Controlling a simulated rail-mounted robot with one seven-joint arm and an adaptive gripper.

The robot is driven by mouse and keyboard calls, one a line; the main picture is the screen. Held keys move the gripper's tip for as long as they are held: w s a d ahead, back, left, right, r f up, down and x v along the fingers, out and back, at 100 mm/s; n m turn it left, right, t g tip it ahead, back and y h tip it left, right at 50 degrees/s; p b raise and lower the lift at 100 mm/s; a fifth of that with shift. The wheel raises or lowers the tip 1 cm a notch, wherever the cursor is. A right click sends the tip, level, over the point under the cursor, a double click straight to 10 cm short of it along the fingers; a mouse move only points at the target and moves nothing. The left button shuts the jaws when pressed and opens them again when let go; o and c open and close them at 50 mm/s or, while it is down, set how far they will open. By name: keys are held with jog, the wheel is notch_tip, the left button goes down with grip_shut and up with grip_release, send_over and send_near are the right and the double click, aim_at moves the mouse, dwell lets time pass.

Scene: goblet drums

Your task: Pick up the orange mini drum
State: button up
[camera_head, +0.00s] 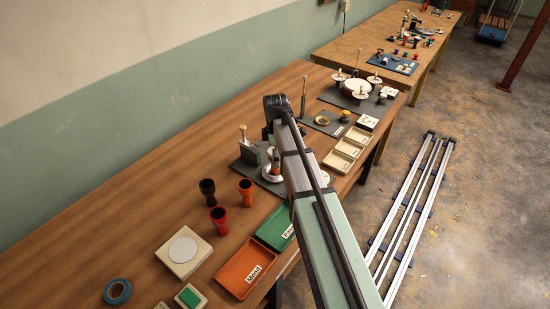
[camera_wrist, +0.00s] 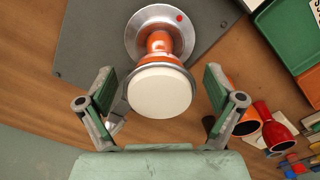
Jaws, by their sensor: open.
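An orange mini drum (camera_wrist: 160,42) with a white head stands on a round metal disc (camera_wrist: 132,36) with a red dot. In the head view a bit of this drum (camera_head: 276,170) shows beside my arm; most is hidden. My gripper (camera_wrist: 158,78) is open, with one finger on each side of the drum and gaps between; I cannot tell its exact height against the drum. In the head view my arm hides the gripper. Another orange goblet drum (camera_head: 246,190), dark and hollow at the top, stands on the table near a red one (camera_head: 218,217) and a black one (camera_head: 208,190).
The metal disc rests on a dark grey plate (camera_wrist: 85,40). An orange tray marked Mend (camera_head: 231,282) and a green tray (camera_head: 264,239) lie at the table's front edge.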

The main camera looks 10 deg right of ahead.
jog(key=c, duration=1.4)
jog(key=shift+r, duration=0.15)
